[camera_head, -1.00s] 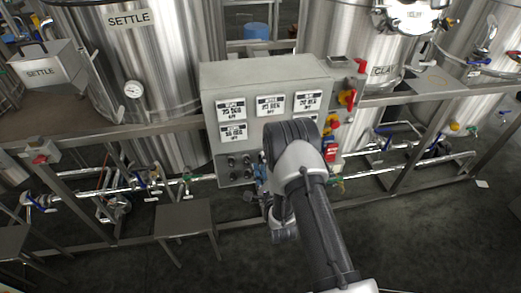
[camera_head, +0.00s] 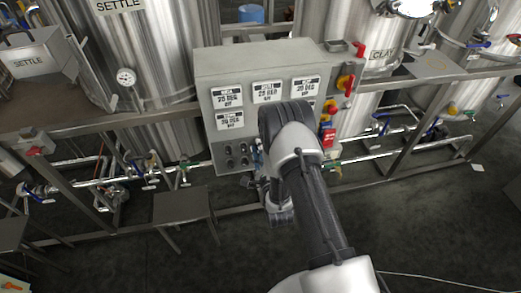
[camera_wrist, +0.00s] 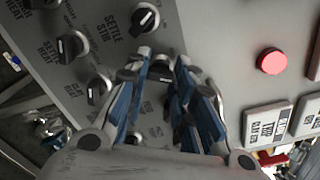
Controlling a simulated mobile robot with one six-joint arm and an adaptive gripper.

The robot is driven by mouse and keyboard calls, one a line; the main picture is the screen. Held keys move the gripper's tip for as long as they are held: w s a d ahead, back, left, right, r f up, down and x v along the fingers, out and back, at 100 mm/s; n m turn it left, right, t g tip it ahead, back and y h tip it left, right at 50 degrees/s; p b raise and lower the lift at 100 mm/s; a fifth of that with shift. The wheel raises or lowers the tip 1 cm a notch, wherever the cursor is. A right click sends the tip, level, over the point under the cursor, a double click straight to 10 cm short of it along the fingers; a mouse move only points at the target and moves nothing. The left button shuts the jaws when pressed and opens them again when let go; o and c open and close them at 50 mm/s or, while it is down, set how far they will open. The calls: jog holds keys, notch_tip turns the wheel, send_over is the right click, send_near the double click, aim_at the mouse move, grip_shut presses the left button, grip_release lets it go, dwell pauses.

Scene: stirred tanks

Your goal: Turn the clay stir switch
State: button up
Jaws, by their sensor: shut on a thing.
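The grey control panel (camera_head: 262,64) stands in the middle of the head view, with black knobs (camera_head: 229,163) low on its left side. In the wrist view my gripper (camera_wrist: 164,60) has its blue-sided fingers closed around a knob (camera_wrist: 160,71), in the same row as the knob labelled SETTLE STIR (camera_wrist: 145,18). The gripped knob's label is hidden by the fingers, so I cannot read it or see clearly how the knob is turned.
Beside the gripped knob are two heat knobs, one upper (camera_wrist: 72,46) and one lower (camera_wrist: 98,89). A red round button (camera_wrist: 271,61) is at right. The CLAY tank (camera_head: 347,115) stands behind right. Pipes with valves run low along the frame (camera_head: 400,141).

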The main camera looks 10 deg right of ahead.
grip_shut()
jog(key=shift+n, duration=0.3)
jog(key=shift+n+b, duration=3.9)
jog(key=shift+n, duration=1.8)
jog(key=shift+r, duration=0.1)
jog(key=o, duration=0.8)
grip_release()
